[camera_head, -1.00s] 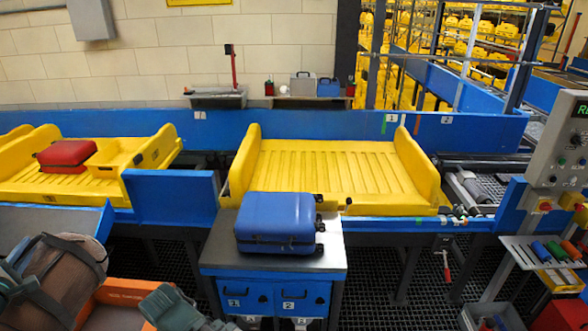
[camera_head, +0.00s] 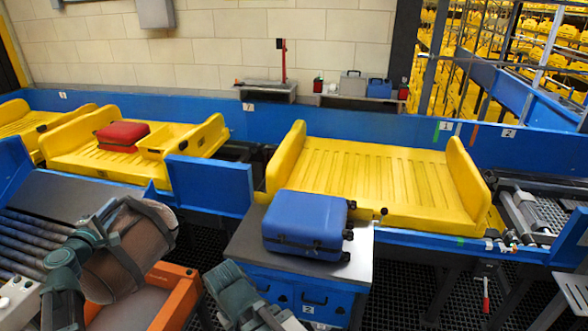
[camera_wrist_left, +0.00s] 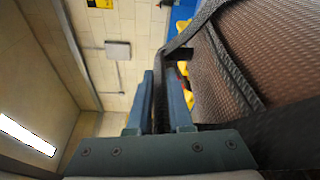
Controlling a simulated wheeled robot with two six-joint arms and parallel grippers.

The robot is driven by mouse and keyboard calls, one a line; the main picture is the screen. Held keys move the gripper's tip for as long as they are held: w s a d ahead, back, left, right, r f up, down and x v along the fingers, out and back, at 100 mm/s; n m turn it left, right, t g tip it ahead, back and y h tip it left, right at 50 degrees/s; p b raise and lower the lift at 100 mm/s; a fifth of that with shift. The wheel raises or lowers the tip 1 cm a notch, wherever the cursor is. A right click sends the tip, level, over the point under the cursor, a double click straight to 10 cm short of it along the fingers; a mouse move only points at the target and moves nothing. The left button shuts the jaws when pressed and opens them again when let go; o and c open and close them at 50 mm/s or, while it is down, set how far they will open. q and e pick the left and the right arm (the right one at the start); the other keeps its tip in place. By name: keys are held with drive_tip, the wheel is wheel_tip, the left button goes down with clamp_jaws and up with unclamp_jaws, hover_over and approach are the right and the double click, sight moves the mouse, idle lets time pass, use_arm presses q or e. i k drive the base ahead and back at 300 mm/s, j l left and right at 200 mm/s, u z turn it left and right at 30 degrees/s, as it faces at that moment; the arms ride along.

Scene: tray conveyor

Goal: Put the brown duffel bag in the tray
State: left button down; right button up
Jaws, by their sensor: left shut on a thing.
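The brown duffel bag (camera_head: 130,250) hangs tilted at the lower left of the head view, with dark straps. My left gripper (camera_head: 114,212) is shut on a dark strap at its top. In the left wrist view the strap passes between the fingers (camera_wrist_left: 160,100), and the bag's brown woven side (camera_wrist_left: 270,50) fills the upper right. An empty yellow tray (camera_head: 375,185) lies on the conveyor right of centre, well apart from the bag. Part of my right arm shows at the bottom; its fingers cannot be seen.
A blue suitcase (camera_head: 308,222) lies on a metal-topped stand (camera_head: 250,245) in front of the empty tray. A second yellow tray (camera_head: 75,165) at left holds a red suitcase (camera_head: 122,136). An orange bin (camera_head: 178,300) is below the bag. A blue panel (camera_head: 210,185) stands between the trays.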

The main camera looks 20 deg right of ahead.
sight(416, 189)
drive_tip(key=l+z, duration=0.1)
drive_tip(key=l, duration=0.35)
drive_tip(key=i+l+z, duration=0.1)
drive_tip(key=l, duration=0.35)
drive_tip(key=l+z, duration=0.1)
drive_tip(key=l, duration=0.35)
drive_tip(key=i+l+z, duration=0.1)
drive_tip(key=l, duration=0.35)
drive_tip(key=i+l+z, duration=0.1)
drive_tip(key=l, duration=0.35)
drive_tip(key=i+l+z, duration=0.1)
drive_tip(key=l, duration=0.3)
drive_tip(key=i+l+z, duration=0.15)
drive_tip(key=i+l, duration=0.2)
drive_tip(key=i+l+z, duration=0.15)
drive_tip(key=i+l, duration=0.15)
drive_tip(key=i, duration=0.15)
drive_tip(key=i+l+z, duration=0.2)
drive_tip(key=i, duration=0.2)
drive_tip(key=l, duration=0.05)
